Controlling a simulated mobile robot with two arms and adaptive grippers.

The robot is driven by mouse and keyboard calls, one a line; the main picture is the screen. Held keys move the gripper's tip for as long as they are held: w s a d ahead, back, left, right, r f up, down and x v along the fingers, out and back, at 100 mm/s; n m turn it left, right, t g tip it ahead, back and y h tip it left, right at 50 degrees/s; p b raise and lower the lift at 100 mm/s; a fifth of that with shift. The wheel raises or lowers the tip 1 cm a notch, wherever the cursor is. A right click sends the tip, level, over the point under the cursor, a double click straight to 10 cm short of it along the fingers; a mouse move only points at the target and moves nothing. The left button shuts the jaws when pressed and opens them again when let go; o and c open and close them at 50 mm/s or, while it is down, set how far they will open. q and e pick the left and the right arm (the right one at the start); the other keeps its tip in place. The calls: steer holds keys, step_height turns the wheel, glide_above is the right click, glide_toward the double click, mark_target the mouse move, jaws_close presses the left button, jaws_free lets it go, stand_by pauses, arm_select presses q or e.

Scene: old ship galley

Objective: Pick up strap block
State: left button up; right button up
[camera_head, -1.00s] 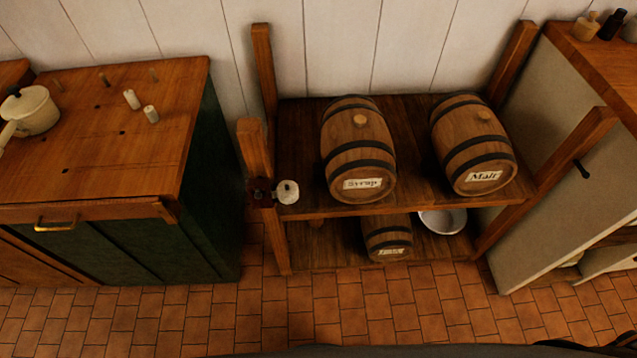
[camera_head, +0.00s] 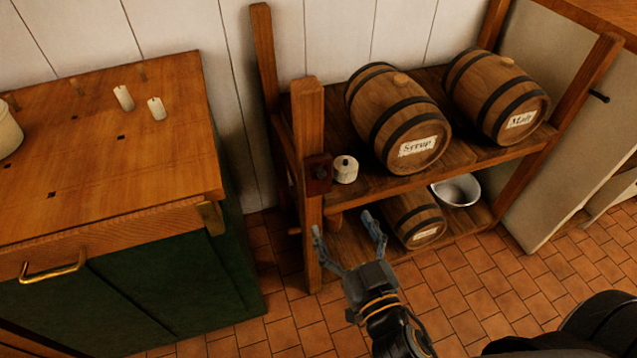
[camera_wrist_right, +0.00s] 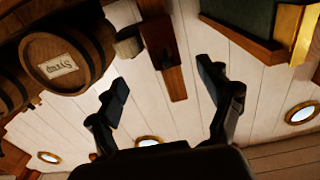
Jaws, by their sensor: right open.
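A small dark red-brown block (camera_head: 319,173), which looks like the strap block, sits against the front left post of the barrel rack, near the top shelf's edge. A whitish round piece (camera_head: 345,170) sits close beside it on the right. In the right wrist view the block (camera_wrist_right: 160,42) shows ahead of the fingers, near the top, with the pale piece (camera_wrist_right: 128,42) to its left. My right gripper (camera_head: 345,226) is open and empty, its fingers pointing up towards the rack below the block. They look apart from it. My left gripper is not in view.
The rack's front left post (camera_head: 309,130) rises beside the block. A green cabinet (camera_head: 170,285) stands left, across a floor gap.

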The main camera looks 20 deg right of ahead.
mark_target(319, 182)
steer(key=w, duration=0.5)
steer(key=w+p, duration=0.1)
steer(key=w, duration=0.2)
steer(key=shift+a, duration=0.25)
steer(key=w, duration=0.5)
steer(key=shift+a+f, duration=0.1)
steer(key=shift+a, duration=0.05)
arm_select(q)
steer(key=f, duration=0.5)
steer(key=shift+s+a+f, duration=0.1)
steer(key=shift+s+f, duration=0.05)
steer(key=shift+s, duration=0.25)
arm_select(e)
steer(key=shift+w, duration=0.15)
steer(key=shift+c, duration=0.4)
steer(key=c, duration=1.2)
arm_select(q)
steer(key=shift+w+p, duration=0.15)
steer(key=shift+p, duration=0.2)
